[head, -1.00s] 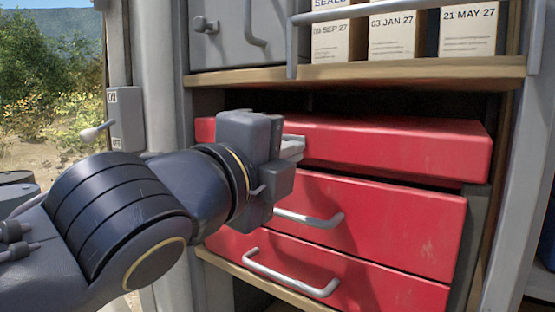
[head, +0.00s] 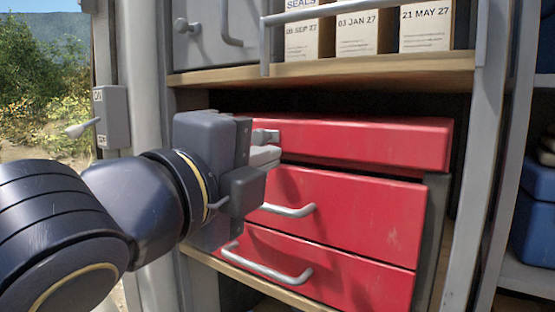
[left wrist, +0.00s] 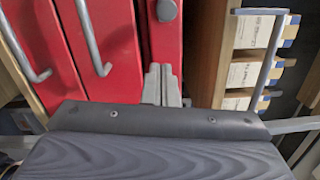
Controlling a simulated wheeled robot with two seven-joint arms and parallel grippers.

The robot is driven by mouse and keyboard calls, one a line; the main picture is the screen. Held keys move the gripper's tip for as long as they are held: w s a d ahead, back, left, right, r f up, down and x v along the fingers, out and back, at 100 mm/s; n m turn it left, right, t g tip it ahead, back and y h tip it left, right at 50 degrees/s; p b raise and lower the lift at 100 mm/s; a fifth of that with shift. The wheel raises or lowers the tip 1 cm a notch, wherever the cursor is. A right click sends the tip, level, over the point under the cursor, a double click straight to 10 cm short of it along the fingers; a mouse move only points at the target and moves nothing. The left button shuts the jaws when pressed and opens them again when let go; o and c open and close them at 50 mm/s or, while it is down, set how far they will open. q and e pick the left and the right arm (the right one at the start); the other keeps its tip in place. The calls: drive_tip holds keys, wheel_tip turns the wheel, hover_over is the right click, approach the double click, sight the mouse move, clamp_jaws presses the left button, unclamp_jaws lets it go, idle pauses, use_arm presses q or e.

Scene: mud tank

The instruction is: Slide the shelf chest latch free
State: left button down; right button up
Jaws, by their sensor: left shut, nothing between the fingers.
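The red chest (head: 365,145) stands on the shelf, with a top section above two drawers. A grey knob-like latch (head: 264,135) shows at its upper front, just above my fingers; in the left wrist view the latch (left wrist: 166,10) is a rounded grey piece on red, at the top edge and partly cut off. My left gripper (head: 264,157) is shut and empty, in front of the top section just below the latch. Its fingertips (left wrist: 162,68) show together in the left wrist view, with a gap in the picture to the latch. My right gripper is not in view.
Two grey drawer handles (head: 288,210) stick out below my gripper. A wooden shelf (head: 370,72) with dated boxes (head: 367,35) and a grey rail is above. A switch box (head: 112,117) is on the left post. Blue bins (head: 533,220) stand at right.

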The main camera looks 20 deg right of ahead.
use_arm(q)
drive_tip(key=b+v, duration=0.1)
drive_tip(key=v, duration=0.5)
drive_tip(key=shift+s, duration=0.45)
drive_tip(key=shift+w+a, duration=0.1)
drive_tip(key=shift+a, duration=0.05)
drive_tip(key=w+a+f+n+g+y, duration=0.1)
drive_tip(key=w+a+f+n+y, duration=0.25)
drive_tip(key=a+f+n, duration=0.85)
drive_tip(key=w+a+f+n+g+y, duration=0.15)
drive_tip(key=a+f+n+y, duration=0.5)
drive_tip(key=f, duration=0.85)
drive_tip(key=s+a+f+n+g, duration=0.2)
drive_tip(key=s+f+n, duration=0.3)
drive_tip(key=f, duration=0.4)
drive_tip(key=s+a+f+n+g, duration=0.2)
drive_tip(key=s+a+f+n, duration=0.3)
drive_tip(key=f, duration=0.5)
drive_tip(key=shift+s+n, duration=0.8)
drive_tip(key=shift+n, duration=0.45)
